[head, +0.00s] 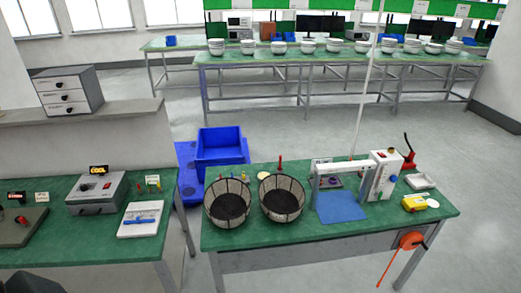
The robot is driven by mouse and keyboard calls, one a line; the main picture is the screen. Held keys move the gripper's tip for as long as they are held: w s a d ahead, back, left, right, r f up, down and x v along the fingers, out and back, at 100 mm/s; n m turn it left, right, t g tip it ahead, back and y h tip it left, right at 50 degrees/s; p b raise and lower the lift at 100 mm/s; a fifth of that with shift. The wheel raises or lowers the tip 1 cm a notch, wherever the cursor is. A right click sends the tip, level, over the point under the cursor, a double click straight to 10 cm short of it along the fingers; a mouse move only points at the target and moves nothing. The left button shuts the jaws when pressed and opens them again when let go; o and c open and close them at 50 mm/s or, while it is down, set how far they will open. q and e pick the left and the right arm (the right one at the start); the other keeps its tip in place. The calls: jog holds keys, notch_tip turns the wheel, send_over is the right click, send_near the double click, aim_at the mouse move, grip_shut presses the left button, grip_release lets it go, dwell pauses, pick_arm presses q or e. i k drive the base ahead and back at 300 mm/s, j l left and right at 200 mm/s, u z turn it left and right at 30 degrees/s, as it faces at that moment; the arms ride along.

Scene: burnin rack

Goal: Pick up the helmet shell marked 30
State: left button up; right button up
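Several white, bowl-like shells stand in a row on the far green bench (290,58), some seeming to be stacked. One is at the left end (216,46), one is near the middle (308,46) and one is toward the right end (433,47). They may be the helmet shells. They are too small in the head view for any number to be read, so I cannot tell which is marked 30. Neither of my grippers shows in the head view.
A near green table (300,238) holds two mesh baskets (227,202) (281,197) and a white press-like machine (385,174). A blue bin (220,147) stands behind it. A left bench holds a grey box (97,192). Open floor (290,125) lies before the far bench.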

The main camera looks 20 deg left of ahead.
aim_at(282, 197)
jog(key=u, duration=0.45)
jog(key=i+l+u, duration=0.25)
jog(key=i+u, duration=0.15)
jog(key=i+l+u, duration=0.8)
jog(key=i+l, duration=0.2)
jog(key=i+l+u, duration=0.3)
jog(key=l+u, duration=0.15)
jog(key=l, duration=0.35)
